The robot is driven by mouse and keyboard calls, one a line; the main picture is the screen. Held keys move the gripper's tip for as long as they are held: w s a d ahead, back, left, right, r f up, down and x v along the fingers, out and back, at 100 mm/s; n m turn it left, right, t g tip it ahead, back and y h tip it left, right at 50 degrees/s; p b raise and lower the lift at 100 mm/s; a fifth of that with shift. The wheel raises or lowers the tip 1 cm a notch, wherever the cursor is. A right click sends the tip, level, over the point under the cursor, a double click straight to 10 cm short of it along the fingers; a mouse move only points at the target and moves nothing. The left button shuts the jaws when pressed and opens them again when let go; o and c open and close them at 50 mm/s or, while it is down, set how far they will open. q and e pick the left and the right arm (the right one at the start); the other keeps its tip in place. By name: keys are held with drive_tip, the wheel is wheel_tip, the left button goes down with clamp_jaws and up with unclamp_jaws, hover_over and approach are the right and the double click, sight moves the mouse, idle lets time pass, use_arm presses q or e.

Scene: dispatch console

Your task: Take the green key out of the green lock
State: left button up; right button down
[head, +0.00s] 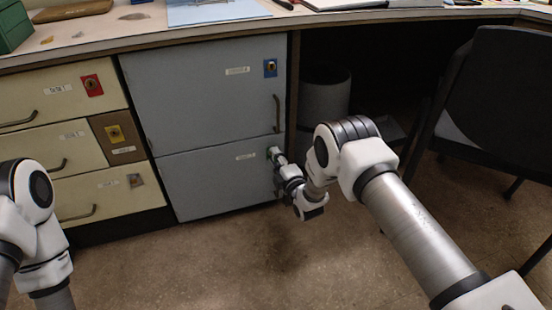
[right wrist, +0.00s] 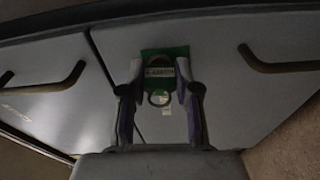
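The green lock (right wrist: 178,50) is a green plate on the grey lower cabinet door, seen in the right wrist view. The key (right wrist: 160,72) sits in it, with a round bow and a ring (right wrist: 159,98) below. My right gripper (right wrist: 159,68) is open, with one finger on each side of the key and a small gap showing. In the head view my right gripper (head: 274,153) is at the upper right of the lower grey door and hides the lock. My left arm shows at the lower left, but its gripper is out of view.
The grey cabinet (head: 205,95) has a blue lock (head: 270,68) and a handle (head: 277,113) on its upper door. Cream drawers (head: 60,95) with red and yellow locks stand to the left. A bin (head: 324,92) and a dark chair (head: 495,100) are to the right.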

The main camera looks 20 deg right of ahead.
idle(0.4)
drive_tip(key=shift+s+p, duration=0.35)
drive_tip(key=shift+s, duration=0.05)
drive_tip(key=shift+s, duration=0.1)
drive_tip(key=shift+s+d+p, duration=0.1)
drive_tip(key=shift+s+p, duration=0.15)
drive_tip(key=shift+p, duration=0.1)
drive_tip(key=shift+s, duration=0.1)
drive_tip(key=shift+s+p, duration=0.25)
drive_tip(key=shift+p, duration=0.05)
idle(0.4)
drive_tip(key=shift+s+p, duration=0.3)
drive_tip(key=shift+s, duration=0.05)
drive_tip(key=shift+s, duration=0.1)
